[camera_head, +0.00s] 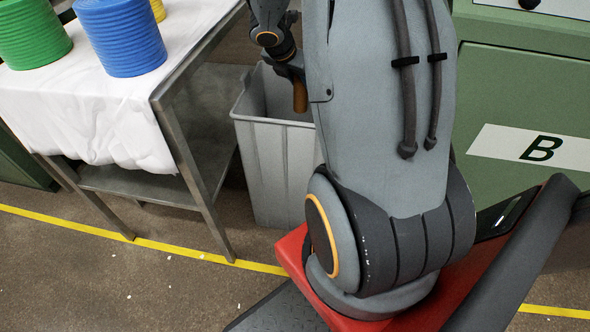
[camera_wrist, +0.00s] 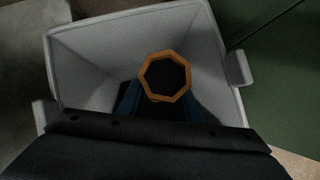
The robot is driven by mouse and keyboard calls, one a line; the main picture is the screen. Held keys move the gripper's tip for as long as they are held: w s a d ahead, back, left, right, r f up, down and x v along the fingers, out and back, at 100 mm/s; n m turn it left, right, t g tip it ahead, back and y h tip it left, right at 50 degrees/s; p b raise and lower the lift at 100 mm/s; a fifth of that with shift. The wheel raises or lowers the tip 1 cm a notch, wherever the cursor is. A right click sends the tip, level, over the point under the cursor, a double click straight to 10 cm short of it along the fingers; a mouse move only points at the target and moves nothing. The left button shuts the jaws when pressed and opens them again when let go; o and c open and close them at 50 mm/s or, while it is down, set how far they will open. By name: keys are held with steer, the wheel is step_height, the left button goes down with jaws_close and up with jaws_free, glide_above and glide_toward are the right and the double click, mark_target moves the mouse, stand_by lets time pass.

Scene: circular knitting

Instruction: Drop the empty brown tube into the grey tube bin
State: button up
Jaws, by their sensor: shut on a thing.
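The brown tube (camera_head: 300,95) hangs roughly upright at the mouth of the grey tube bin (camera_head: 275,160) in the head view. In the wrist view I look at the open end of the tube (camera_wrist: 164,99), an orange-brown ring with a dark hollow, over the bin's opening. My gripper (camera_wrist: 160,105) is shut on the tube, its two blue fingers partly hidden behind it. The bin's pale walls (camera_wrist: 90,62) surround the tube in that view. The bin floor is dark and I cannot tell what lies in it. In the head view my arm hides the bin's right side.
A metal table with a white cloth (camera_head: 85,115) stands left of the bin, carrying a green spool (camera_head: 32,32) and a blue spool (camera_head: 122,35). A green cabinet marked B (camera_head: 530,95) is at right. A yellow line (camera_head: 160,247) crosses the floor.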

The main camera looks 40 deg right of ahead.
steer(key=o, duration=1.1)
steer(key=shift+o, duration=0.2)
steer(key=p+v, duration=0.2)
steer(key=v, duration=0.5)
steer(key=shift+a+r+p, duration=0.2)
steer(key=shift+r+p, duration=0.1)
steer(key=shift+r, duration=0.05)
steer(key=shift+s+a+r, duration=0.1)
steer(key=shift+a, duration=0.15)
steer(key=s+a+r+m+g+y, duration=0.1)
steer(key=s+a+r+m+y, duration=0.15)
steer(key=s+a+m, duration=0.65)
steer(key=s+a+r+m+y+p, duration=0.15)
steer(key=s+a+r+m, duration=0.35)
steer(key=a, duration=0.8)
steer(key=s+a+r+m+g+y, duration=0.1)
steer(key=s+a+m+y, duration=0.3)
steer(key=s+a, duration=0.55)
steer(key=w+d+r+m+h+p, duration=0.1)
steer(key=d+r+m+p, duration=0.2)
steer(key=p, duration=1.1)
steer(key=d+r, duration=0.3)
steer(key=r, duration=0.2)
steer(key=shift+w+d+r+m+h+p, duration=0.15)
steer(key=shift+w+d+m+h+p, duration=0.15)
steer(key=shift+d+m+h+p, duration=0.1)
